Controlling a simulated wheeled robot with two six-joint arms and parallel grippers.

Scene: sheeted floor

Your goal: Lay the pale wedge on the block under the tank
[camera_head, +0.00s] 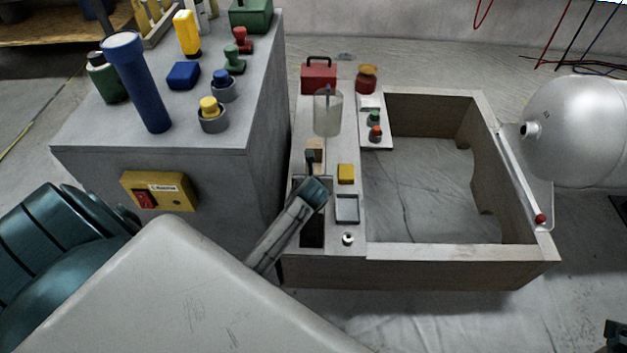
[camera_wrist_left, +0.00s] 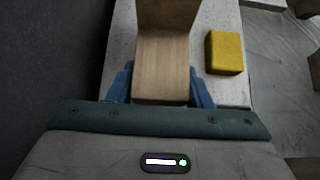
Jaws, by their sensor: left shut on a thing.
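The pale wooden wedge (camera_head: 316,147) is at my left gripper (camera_head: 310,160), over the grey strip beside the open box. In the left wrist view the wedge (camera_wrist_left: 162,70) sits between the two blue fingers, which are shut on it; a darker wooden face shows beyond its lighter one. I cannot tell whether it touches the strip. The big white tank (camera_head: 583,128) is at the far right, beyond the box. No block can be made out clearly under it. A dark shape at the bottom right corner may be my right gripper (camera_head: 614,336); its fingers are not clear.
A yellow block (camera_head: 346,174) stands close right of the wedge. A clear cylinder (camera_head: 328,112) and red case (camera_head: 319,77) stand behind it. The walled box (camera_head: 440,253) lies between wedge and tank. The grey cabinet (camera_head: 235,125) is on the left, with a blue torch (camera_head: 140,80).

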